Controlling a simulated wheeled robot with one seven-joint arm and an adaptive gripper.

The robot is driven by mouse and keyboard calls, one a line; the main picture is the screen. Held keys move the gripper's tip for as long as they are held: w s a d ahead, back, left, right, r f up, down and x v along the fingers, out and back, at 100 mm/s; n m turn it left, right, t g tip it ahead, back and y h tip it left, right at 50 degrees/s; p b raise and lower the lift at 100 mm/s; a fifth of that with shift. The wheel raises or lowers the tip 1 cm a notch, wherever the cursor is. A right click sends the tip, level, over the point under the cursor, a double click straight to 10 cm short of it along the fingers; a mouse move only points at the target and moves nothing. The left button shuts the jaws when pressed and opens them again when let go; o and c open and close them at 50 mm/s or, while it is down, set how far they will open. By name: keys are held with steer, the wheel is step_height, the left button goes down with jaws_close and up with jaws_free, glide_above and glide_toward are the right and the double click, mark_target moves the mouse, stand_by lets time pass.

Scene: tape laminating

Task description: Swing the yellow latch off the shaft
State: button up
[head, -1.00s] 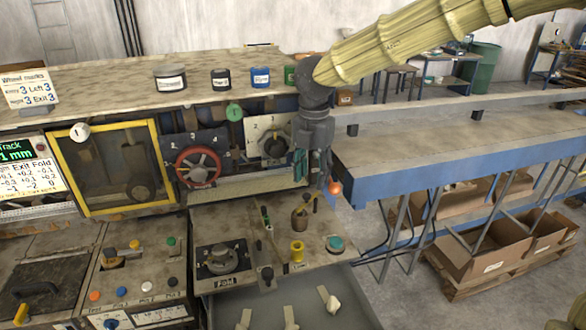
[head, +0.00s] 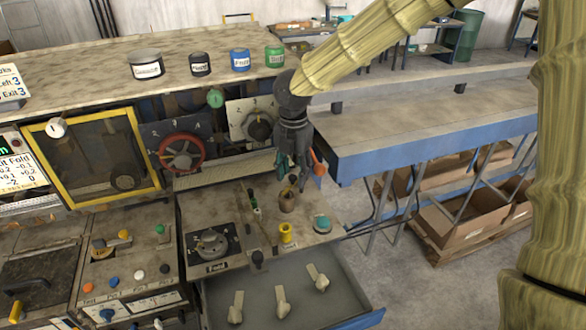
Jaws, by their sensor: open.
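My gripper (head: 299,172) hangs from the arm, pointing down, with its jaws open and nothing seen between them. It is over the back of the worn bench panel, just above a small brown roll or pot (head: 287,202). A yellow spool-shaped piece (head: 286,234) stands in front of the roll, apart from the gripper. I cannot clearly make out the yellow latch or the shaft; the gripper covers part of the area around the roll's top.
A teal round button (head: 322,224) is right of the yellow piece. A dial marked Fold (head: 211,243) sits left. An open drawer (head: 345,300) with several pale pieces is in front. A red handwheel (head: 181,153) stands behind left. A blue-edged table (head: 430,137) is right.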

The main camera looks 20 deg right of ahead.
steer(key=shift+s, duration=0.1)
steer(key=shift+w+a+f, duration=0.1)
steer(key=shift+w+f, duration=0.05)
steer(key=shift+w, duration=0.15)
steer(key=c, duration=0.3)
steer(key=shift+s, duration=0.1)
jaws_close()
steer(key=shift+w+a+m+b, duration=0.1)
steer(key=shift+w+m+b, duration=0.2)
steer(key=shift+m, duration=0.4)
